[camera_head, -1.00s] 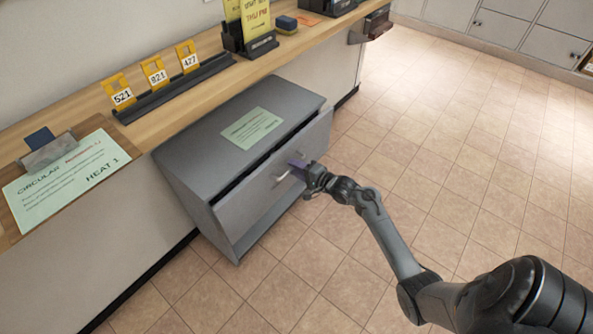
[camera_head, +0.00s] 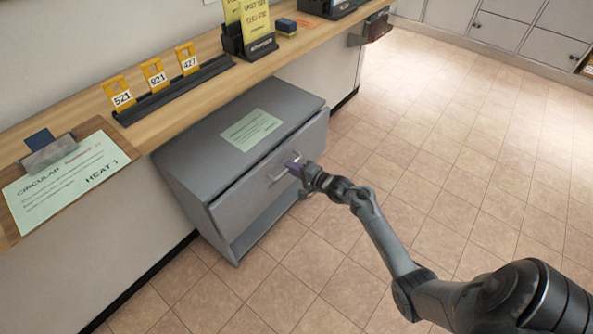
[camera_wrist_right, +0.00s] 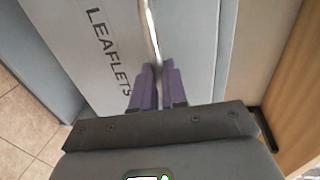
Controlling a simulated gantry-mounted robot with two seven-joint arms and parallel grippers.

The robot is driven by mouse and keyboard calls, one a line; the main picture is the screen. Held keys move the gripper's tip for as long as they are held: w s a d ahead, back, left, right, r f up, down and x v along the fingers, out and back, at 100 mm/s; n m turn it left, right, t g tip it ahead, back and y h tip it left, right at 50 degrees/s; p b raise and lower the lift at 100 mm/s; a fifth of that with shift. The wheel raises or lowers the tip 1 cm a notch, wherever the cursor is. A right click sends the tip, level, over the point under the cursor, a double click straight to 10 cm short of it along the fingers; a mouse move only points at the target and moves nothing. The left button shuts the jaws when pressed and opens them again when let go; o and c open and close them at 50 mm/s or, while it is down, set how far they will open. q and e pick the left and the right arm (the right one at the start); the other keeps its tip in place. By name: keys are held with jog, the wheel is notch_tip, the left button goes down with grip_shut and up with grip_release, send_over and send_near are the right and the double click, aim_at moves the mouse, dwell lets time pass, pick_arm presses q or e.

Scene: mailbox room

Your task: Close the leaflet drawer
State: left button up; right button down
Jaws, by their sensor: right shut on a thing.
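The leaflet drawer (camera_head: 245,197) is the upper front of a grey cabinet (camera_head: 185,161) under the counter. Its front sits close to the cabinet body, with only a thin dark line along the top edge. A metal bar handle (camera_head: 277,176) runs across the front. My right gripper (camera_head: 293,166) is at the handle's right part. In the right wrist view its purple fingers (camera_wrist_right: 158,88) are shut on the handle (camera_wrist_right: 153,40), beside the word LEAFLETS on the drawer front (camera_wrist_right: 95,50). My left gripper is not in view.
A green sheet (camera_head: 251,129) lies on the cabinet top. The wooden counter (camera_head: 160,118) above holds a clipboard (camera_head: 65,180), a rack of numbered yellow tags (camera_head: 155,75) and a leaflet stand (camera_head: 247,40). An open shelf lies below the drawer. The tiled floor (camera_head: 440,150) at right is clear.

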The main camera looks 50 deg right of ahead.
aim_at(282, 162)
jog(key=x, duration=0.2)
jog(key=shift+w+r, duration=0.1)
jog(key=shift+w, duration=0.2)
jog(key=c, duration=1.6)
grip_release()
jog(key=o, duration=0.4)
jog(key=shift+w+r, duration=0.1)
jog(key=shift+w, duration=0.15)
jog(key=shift+s, duration=0.1)
